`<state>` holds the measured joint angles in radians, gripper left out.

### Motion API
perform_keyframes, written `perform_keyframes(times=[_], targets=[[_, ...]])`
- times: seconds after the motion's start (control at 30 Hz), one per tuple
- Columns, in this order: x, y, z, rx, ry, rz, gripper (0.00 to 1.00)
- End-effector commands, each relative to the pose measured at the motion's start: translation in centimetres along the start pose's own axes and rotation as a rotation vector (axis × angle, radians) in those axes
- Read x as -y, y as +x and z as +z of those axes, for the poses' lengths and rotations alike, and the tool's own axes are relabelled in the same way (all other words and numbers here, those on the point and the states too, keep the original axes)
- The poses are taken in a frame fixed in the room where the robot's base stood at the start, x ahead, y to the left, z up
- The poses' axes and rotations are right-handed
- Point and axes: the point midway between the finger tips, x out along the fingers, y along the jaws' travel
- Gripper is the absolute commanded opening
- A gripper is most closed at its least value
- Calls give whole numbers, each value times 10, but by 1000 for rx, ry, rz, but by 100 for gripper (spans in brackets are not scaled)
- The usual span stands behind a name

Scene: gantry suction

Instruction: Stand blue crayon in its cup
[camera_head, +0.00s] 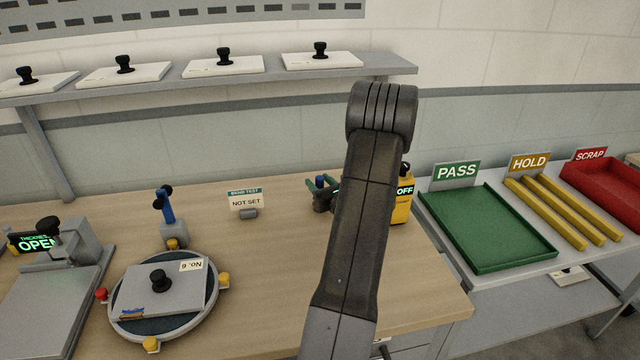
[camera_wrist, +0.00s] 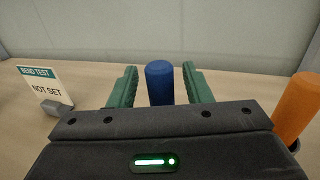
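The blue crayon (camera_wrist: 160,82) stands upright between the two green fingers of my gripper (camera_wrist: 161,78) in the wrist view. A narrow gap shows on each side of it, so the fingers are open around or in front of it. Its lower end is hidden behind the gripper body, and I cannot see whether a cup is beneath it. In the head view, a small blue tip (camera_head: 320,179) shows by my gripper (camera_head: 321,192), left of my arm. An orange cylinder (camera_wrist: 295,108) stands at the right in the wrist view, its base in a dark-rimmed holder.
A BEND TEST sign (camera_head: 246,199) reading NOT SET stands left of my gripper. A yellow box (camera_head: 402,208) marked OFF is behind my arm. A round turntable (camera_head: 205,315) with a grey plate is at front left. A green PASS tray (camera_head: 488,262) is at right.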

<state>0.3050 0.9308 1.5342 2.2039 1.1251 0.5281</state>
Motion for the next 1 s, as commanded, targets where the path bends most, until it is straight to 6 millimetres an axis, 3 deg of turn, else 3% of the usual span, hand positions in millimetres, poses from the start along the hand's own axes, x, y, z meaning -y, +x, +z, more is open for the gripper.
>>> perform_keyframes(times=[0.27,0.7,1.0], targets=[[0,0,6,0,0,0,45],[1,-91,1,1,0,-4,45],[0,-120,3,0,0,-1,45]])
